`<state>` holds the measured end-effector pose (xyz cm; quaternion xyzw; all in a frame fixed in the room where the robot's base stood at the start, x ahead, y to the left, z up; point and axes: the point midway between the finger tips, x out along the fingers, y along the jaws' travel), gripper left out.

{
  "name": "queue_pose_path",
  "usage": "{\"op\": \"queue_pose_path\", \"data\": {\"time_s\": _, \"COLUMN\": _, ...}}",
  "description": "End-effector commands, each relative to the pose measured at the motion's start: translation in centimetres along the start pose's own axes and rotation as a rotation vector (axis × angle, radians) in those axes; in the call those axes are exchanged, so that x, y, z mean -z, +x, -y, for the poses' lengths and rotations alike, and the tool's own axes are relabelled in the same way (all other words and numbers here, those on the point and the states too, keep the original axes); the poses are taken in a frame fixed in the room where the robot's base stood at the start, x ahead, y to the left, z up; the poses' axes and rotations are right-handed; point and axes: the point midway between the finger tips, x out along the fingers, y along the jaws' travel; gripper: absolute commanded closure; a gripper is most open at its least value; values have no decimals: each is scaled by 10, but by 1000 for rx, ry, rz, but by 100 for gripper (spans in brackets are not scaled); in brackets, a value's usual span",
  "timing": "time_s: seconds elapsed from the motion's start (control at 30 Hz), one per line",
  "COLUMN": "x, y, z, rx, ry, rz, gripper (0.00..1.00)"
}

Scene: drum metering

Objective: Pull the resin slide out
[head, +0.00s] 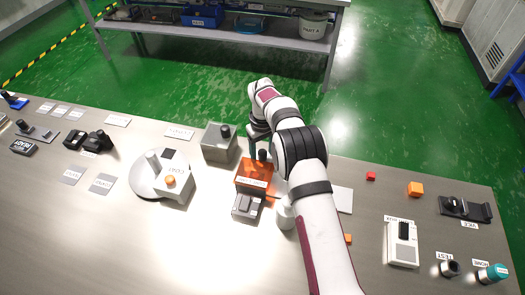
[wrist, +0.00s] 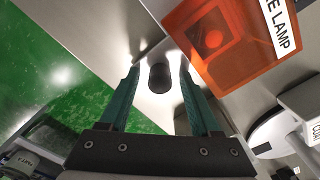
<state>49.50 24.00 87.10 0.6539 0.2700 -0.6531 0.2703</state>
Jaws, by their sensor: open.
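A clear orange hood (head: 256,173), labelled as a lamp, stands mid-table on a grey base (head: 247,205). It fills the upper right of the wrist view (wrist: 240,50), with a darker orange shape inside. A dark upright knob (wrist: 159,77) stands beside the hood; in the head view the knob (head: 263,155) shows at the hood's far side. It may be the resin slide's handle; I cannot tell for sure. My gripper (head: 257,149) is open, its teal fingers (wrist: 158,72) on either side of the knob with gaps visible. Part of the hood is hidden behind my arm.
A grey box with a black knob (head: 220,143) stands close by on the left. A white round plate (head: 147,180) with a grey block labelled COAT lies further left.

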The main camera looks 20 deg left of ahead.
Motion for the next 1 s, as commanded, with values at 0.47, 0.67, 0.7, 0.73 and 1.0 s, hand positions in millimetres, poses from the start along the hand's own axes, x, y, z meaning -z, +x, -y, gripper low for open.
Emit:
{"op": "queue_pose_path", "data": {"time_s": 0.47, "x": 0, "y": 1, "z": 0, "rx": 0, "ry": 0, "rz": 0, "gripper": 78}}
{"op": "queue_pose_path", "data": {"time_s": 0.67, "x": 0, "y": 0, "z": 0, "rx": 0, "ry": 0, "rz": 0, "gripper": 100}}
{"op": "queue_pose_path", "data": {"time_s": 0.7, "x": 0, "y": 0, "z": 0, "rx": 0, "ry": 0, "rz": 0, "gripper": 100}}
{"op": "queue_pose_path", "data": {"time_s": 0.73, "x": 0, "y": 0, "z": 0, "rx": 0, "ry": 0, "rz": 0, "gripper": 100}}
{"op": "queue_pose_path", "data": {"time_s": 1.0, "x": 0, "y": 0, "z": 0, "rx": 0, "ry": 0, "rz": 0, "gripper": 100}}
